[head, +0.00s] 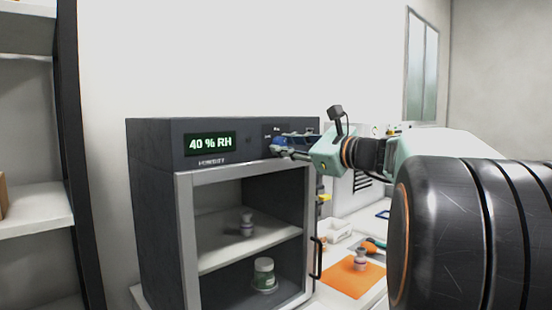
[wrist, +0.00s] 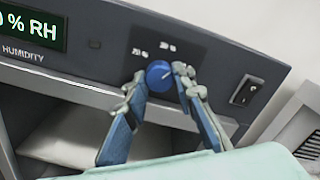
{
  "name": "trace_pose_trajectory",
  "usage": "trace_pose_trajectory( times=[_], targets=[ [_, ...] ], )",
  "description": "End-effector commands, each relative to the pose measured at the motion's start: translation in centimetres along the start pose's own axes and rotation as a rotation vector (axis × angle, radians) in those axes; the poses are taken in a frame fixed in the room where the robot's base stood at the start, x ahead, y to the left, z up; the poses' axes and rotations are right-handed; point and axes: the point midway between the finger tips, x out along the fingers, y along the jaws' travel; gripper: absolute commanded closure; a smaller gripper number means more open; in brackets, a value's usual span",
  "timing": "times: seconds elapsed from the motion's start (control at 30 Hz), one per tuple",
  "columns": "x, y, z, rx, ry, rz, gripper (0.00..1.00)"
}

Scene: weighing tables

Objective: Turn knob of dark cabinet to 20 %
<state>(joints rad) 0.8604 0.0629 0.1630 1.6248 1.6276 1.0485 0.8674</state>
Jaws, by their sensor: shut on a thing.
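The dark cabinet (head: 157,200) stands left of centre in the head view. Its display (head: 210,143) reads 40 % RH. In the wrist view the blue knob (wrist: 159,75) sits on the cabinet's front panel (wrist: 110,50), with a light pointer line toward its upper right. My gripper (wrist: 157,81) is shut on the knob, one finger on each side of it. In the head view my gripper (head: 278,147) is at the right end of the panel and mostly hides the knob.
A switch (wrist: 243,90) is right of the knob. Inside the cabinet, a small grey item (head: 246,224) is on the shelf and a green-labelled jar (head: 264,274) below. An orange mat (head: 345,284) lies on the table to the right. A door handle (head: 317,258) stands at the cabinet's right edge.

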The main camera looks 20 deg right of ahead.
Motion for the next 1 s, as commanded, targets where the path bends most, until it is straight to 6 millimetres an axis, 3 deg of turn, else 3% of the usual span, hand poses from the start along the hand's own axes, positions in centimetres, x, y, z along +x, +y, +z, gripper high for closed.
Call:
trace_pose_trajectory(
  times=[1.0],
  targets=[
    [0.04, 0.08, -0.23, -0.967, -0.001, 0.0, 1.0]
  ],
)
